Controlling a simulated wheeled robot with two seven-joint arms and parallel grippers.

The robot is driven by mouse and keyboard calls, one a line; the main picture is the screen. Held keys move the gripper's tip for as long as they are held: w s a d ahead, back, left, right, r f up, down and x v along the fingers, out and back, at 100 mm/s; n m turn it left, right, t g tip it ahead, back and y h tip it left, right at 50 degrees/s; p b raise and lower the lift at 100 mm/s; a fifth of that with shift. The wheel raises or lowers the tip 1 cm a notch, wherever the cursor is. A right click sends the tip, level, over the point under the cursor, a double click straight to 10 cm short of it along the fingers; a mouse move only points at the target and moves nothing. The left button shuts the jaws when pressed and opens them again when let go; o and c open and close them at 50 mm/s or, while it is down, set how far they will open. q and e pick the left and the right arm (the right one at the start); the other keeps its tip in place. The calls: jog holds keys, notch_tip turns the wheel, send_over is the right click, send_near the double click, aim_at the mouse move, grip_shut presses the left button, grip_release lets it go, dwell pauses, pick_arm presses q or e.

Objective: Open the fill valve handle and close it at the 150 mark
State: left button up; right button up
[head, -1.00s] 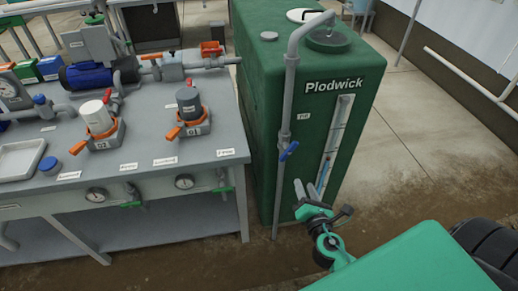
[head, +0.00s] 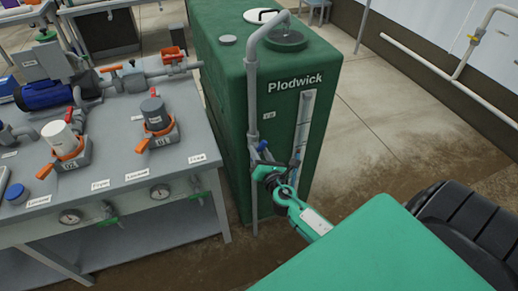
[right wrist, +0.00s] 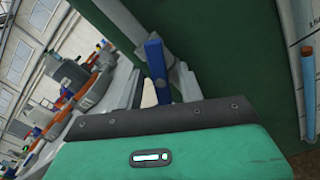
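The blue fill valve handle (head: 262,146) sits on the grey vertical pipe (head: 252,100) at the front of the green Plodwick tank (head: 228,85). My right gripper (head: 257,157) is at the handle and partly hides it. In the right wrist view, the blue handle (right wrist: 155,65) stands between my right gripper's grey fingers (right wrist: 160,82), with gaps showing beside it, so they look open around it.
A grey bench (head: 205,176) with a blue pump (head: 45,95), two orange-handled filter housings and green-handled valves stands left of the tank. The floor (head: 385,120) right of the tank is clear. A white wall pipe (head: 420,62) runs at the upper right.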

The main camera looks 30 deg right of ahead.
jog(key=shift+x, duration=0.75)
jog(key=shift+c, duration=0.2)
grip_shut()
